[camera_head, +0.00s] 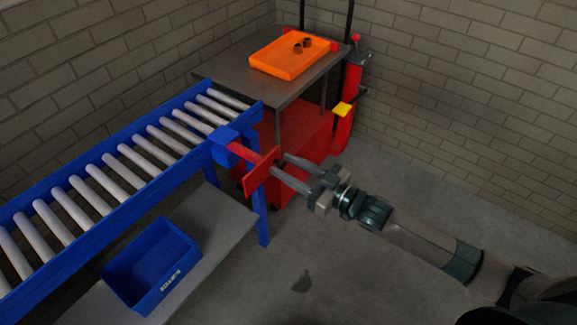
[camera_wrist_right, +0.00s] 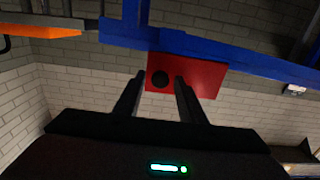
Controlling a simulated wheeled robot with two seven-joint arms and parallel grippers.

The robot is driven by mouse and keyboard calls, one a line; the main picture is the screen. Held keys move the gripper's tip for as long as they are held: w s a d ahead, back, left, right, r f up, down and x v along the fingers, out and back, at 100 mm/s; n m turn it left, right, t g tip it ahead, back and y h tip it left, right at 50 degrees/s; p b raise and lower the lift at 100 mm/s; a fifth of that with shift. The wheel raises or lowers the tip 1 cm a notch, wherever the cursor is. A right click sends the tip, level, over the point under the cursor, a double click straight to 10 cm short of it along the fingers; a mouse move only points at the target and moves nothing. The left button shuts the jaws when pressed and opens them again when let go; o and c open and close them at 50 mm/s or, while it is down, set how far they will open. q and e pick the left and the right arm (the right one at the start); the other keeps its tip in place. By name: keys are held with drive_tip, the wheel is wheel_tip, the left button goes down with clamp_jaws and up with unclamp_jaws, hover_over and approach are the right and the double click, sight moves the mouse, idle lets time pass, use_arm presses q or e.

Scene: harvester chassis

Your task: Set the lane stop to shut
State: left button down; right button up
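The lane stop is at the near right end of the blue roller conveyor (camera_head: 120,165). It has a blue block (camera_head: 224,140), a red arm (camera_head: 243,153) and a flat red plate (camera_head: 261,176) sticking out past the conveyor's side. The red plate also shows in the right wrist view (camera_wrist_right: 205,75), with a dark round spot between my fingers. My right gripper (camera_head: 279,164) is open, its two fingers apart and pointing at the plate. Whether the fingertips touch it I cannot tell. My left gripper is out of view.
A blue bin (camera_head: 152,264) sits on a grey shelf (camera_head: 215,225) below the conveyor. The floor at right is clear.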

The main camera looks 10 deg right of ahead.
clamp_jaws()
drive_tip(key=shift+w, duration=0.1)
drive_tip(key=x, duration=1)
drive_tip(key=shift+w+a, duration=0.1)
drive_tip(key=shift+a, duration=0.05)
unclamp_jaws()
